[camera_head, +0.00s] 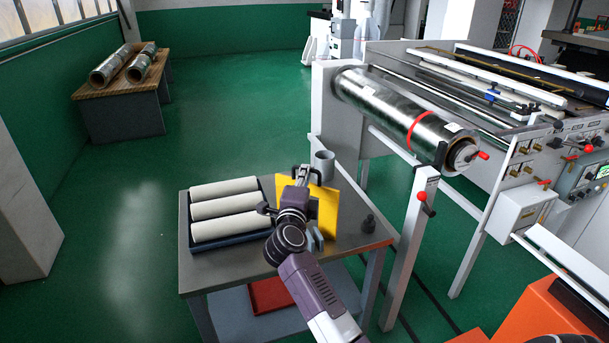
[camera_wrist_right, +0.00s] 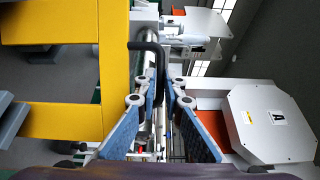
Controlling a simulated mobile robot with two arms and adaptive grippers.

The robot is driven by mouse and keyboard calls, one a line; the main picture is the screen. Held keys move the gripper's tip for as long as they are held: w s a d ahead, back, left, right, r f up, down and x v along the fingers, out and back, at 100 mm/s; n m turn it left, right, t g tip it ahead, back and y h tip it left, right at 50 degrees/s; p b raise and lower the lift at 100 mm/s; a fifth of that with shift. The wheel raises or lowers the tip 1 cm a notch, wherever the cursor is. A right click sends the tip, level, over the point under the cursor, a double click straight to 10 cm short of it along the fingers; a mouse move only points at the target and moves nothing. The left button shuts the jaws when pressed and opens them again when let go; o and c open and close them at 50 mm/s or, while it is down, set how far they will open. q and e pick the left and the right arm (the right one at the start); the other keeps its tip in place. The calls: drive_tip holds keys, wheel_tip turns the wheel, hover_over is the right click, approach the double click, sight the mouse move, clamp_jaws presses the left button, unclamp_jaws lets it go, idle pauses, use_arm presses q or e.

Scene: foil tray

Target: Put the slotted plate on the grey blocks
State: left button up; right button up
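The slotted plate (camera_head: 328,208) is yellow and stands upright over the table, partly behind my right arm. In the right wrist view the plate (camera_wrist_right: 115,85) shows its slots at the left, with a black handle (camera_wrist_right: 157,62) beside it. My right gripper (camera_head: 301,176) is at the handle; in the right wrist view its fingertips (camera_wrist_right: 164,82) close in on both sides of the handle. The grey blocks (camera_head: 316,240) show at the plate's lower edge, partly hidden by my arm. I cannot tell whether plate and blocks touch. My left gripper is not in view.
Three white rolls (camera_head: 222,208) lie in a dark tray on the left of the table (camera_head: 215,275). A grey cup (camera_head: 323,165) stands behind the plate, and a small dark weight (camera_head: 368,223) to its right. A machine with a large foil roll (camera_head: 385,105) stands close at the right.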

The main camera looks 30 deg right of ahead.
drive_tip(key=o, duration=0.4)
drive_tip(key=shift+s+a+r, duration=0.1)
drive_tip(key=b+v, duration=0.2)
drive_tip(key=v, duration=1)
